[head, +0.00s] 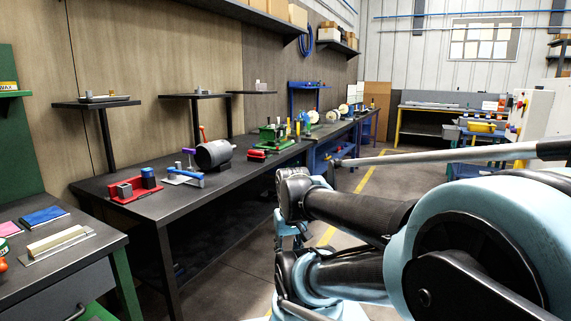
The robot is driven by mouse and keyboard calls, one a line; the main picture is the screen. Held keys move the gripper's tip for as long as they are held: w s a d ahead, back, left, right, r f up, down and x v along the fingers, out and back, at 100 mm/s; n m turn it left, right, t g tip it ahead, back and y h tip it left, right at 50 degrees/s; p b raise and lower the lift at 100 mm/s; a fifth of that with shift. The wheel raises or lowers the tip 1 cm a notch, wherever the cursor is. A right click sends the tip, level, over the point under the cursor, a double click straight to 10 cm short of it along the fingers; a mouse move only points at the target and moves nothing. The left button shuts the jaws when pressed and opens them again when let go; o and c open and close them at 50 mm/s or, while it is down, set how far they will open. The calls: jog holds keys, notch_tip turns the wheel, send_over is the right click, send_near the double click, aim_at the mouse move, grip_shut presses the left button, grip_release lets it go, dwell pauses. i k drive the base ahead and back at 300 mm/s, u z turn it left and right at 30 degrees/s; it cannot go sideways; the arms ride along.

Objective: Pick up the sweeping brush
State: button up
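A long cream block with a flat grey strip along its underside (57,241) lies on the near left bench (75,273). It may be the sweeping brush, but I cannot make out bristles for sure. It lies slantwise near the bench's right side, with nothing on top of it. My arm is folded at the lower right, well apart from this bench. My gripper does not show clearly; the arm's own links hide its end or it lies outside the picture.
A blue booklet (44,216) and a pink pad (8,228) lie behind the cream block. The long dark workbench (175,205) holds a red fixture (133,190), a grey motor (213,154) and vises. Floor is free beside it. A grey rod (450,155) crosses at right.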

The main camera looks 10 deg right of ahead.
aim_at(253, 155)
jog(key=z, duration=0.35)
jog(key=k, duration=0.8)
jog(key=z, duration=0.55)
jog(key=i, duration=1.9)
jog(key=u, duration=1.05)
jog(key=i, duration=0.45)
jog(key=u, duration=0.25)
